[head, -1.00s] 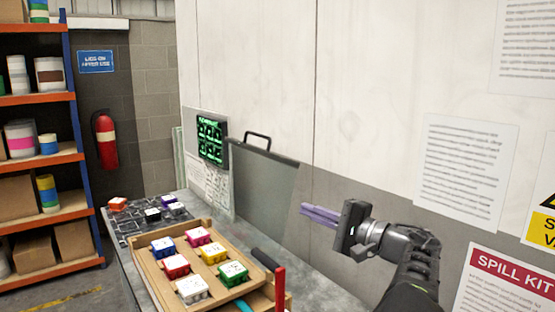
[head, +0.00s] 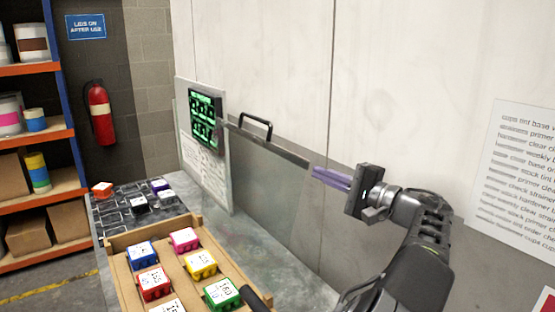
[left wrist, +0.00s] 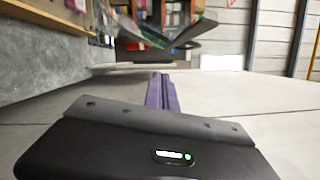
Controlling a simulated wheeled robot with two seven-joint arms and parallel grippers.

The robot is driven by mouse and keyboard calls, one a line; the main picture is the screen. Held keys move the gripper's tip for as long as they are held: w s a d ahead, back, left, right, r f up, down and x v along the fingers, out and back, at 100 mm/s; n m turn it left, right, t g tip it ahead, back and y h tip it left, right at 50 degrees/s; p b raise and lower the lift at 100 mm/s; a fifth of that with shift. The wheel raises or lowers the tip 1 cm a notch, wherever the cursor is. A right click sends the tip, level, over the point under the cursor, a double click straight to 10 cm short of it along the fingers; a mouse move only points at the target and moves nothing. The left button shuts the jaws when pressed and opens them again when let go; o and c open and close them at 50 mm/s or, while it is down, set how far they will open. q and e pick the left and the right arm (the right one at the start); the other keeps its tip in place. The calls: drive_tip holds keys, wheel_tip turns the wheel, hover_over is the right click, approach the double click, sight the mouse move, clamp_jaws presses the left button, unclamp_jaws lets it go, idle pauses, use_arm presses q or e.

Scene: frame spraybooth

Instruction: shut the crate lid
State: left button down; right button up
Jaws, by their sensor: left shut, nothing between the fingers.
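The lid (head: 268,172) is a grey panel standing upright and open along the wall side of the bench, with a black handle (head: 256,124) on its top edge. I cannot make out the crate body as separate from the bench. My left gripper (head: 316,174) is shut and empty, its purple fingers pointing left close to the right end of the lid's top edge. I cannot tell whether they touch it. In the left wrist view the shut fingers (left wrist: 160,80) point toward a dark edge and loop that look like the lid and handle. My right gripper is out of view.
A wooden tray (head: 118,247) with several coloured boxes stands in front of the lid. Beyond it, small boxes lie on a dark gridded mat (head: 118,203). A board with a green display (head: 206,118) stands past the lid's far end. A wall runs behind the lid.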

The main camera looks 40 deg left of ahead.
sight(276, 161)
use_arm(q)
drive_tip(key=shift+s+a+r+p, duration=0.25)
drive_tip(key=shift+s+a+p, duration=0.3)
drive_tip(key=shift+a, duration=1.3)
drive_tip(key=shift+s+a+r+p, duration=0.25)
drive_tip(key=shift+s+a+p, duration=0.25)
drive_tip(key=shift+a, duration=1.35)
drive_tip(key=shift+s+a+r+p, duration=0.25)
drive_tip(key=shift+s+a+p, duration=0.3)
drive_tip(key=shift+a, duration=1.3)
drive_tip(key=shift+a, duration=0.15)
